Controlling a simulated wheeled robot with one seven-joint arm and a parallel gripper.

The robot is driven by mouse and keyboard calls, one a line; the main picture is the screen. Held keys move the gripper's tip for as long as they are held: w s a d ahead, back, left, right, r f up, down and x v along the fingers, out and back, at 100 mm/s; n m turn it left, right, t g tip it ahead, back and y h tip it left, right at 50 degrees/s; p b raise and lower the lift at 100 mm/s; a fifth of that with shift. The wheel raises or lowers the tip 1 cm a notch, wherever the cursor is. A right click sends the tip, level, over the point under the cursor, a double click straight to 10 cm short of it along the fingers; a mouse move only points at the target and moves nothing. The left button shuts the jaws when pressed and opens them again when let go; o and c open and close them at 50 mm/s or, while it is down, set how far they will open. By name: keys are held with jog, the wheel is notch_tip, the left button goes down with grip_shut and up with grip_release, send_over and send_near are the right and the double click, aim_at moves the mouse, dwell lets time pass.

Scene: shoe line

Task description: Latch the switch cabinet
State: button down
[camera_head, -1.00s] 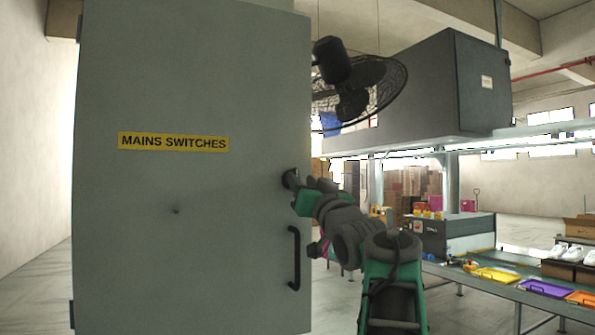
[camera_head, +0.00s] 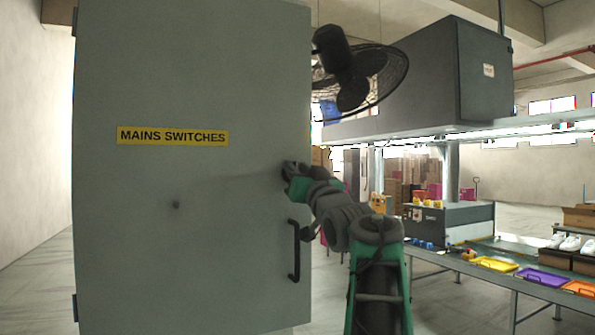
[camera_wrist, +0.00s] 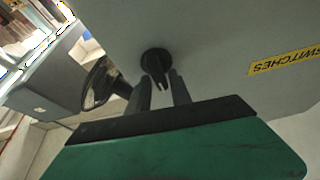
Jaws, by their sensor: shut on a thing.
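The grey switch cabinet's door (camera_head: 150,235) fills the left of the head view and bears a yellow "MAINS SWITCHES" label (camera_head: 172,136). A black bar handle (camera_head: 294,250) is low on its right side. Above the handle, my gripper (camera_head: 290,170) is at the door's right edge and covers most of the latch. In the wrist view, the round black latch knob (camera_wrist: 155,60) is on the door face with its tab between the two fingers of my gripper (camera_wrist: 162,85). The gripper is shut on it. I cannot tell whether the door sits flush.
A black fan (camera_head: 350,75) hangs right of the cabinet. A dark machine housing (camera_head: 400,90) is behind it. A conveyor bench with purple (camera_head: 542,277) and yellow (camera_head: 495,263) trays and white shoes (camera_head: 570,243) stands at right. Floor at far left is clear.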

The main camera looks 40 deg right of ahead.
jog(key=shift+f+n+y+b, duration=0.2)
jog(key=shift+n+y+b, duration=0.3)
jog(key=shift+n, duration=0.6)
jog(key=c, duration=1.4)
grip_release()
jog(key=shift+w, duration=0.15)
jog(key=b+v, duration=0.3)
jog(key=v, duration=0.5)
jog(key=shift+b, duration=0.35)
jog(key=shift+w, duration=0.1)
